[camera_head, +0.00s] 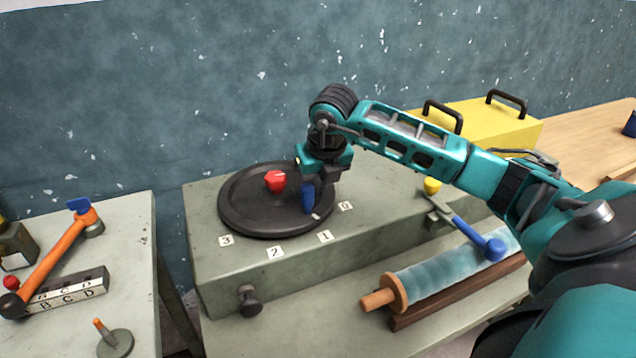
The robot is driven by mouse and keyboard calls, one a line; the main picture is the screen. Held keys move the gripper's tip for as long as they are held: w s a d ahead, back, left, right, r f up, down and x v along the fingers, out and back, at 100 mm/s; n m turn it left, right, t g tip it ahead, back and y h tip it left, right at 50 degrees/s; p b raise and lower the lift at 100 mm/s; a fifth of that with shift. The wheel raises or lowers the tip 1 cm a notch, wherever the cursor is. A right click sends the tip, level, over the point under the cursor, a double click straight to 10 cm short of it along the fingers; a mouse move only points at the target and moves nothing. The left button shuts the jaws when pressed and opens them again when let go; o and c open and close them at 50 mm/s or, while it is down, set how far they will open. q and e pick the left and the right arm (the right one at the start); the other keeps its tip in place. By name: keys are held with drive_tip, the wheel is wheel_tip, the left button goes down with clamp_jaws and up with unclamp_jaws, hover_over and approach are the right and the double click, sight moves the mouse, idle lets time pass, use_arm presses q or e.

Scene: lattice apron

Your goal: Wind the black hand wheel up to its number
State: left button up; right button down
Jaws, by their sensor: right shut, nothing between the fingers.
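The black hand wheel (248,206) lies flat on top of a grey-green cabinet. A red knob (275,181) stands near its middle. A small pale mark (316,216) shows on the rim at the front right, between the tags 0 (346,206) and 1 (325,237). Tags 2 (275,252) and 3 (226,241) follow along the front to the left. My right gripper (309,204) points down over the wheel's right side, shut with nothing between its fingers. A blue upright piece shows at its lower end; I cannot tell whether it touches the wheel. My left gripper is out of view.
A dark knob (249,300) sticks out of the cabinet (330,268) front. A blue-handled lever (468,231) and a blue roller (440,275) are at right. A yellow box (485,122) stands behind my right arm.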

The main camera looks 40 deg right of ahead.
drive_tip(key=shift+a, duration=0.2)
idle(0.4)
drive_tip(key=shift+d, duration=0.15)
drive_tip(key=shift+d+b, duration=0.5)
drive_tip(key=shift+d, duration=0.9)
drive_tip(key=shift+r, duration=0.1)
wheel_tip(320, 180, up, 8)
drive_tip(key=p, duration=0.5)
idle(0.4)
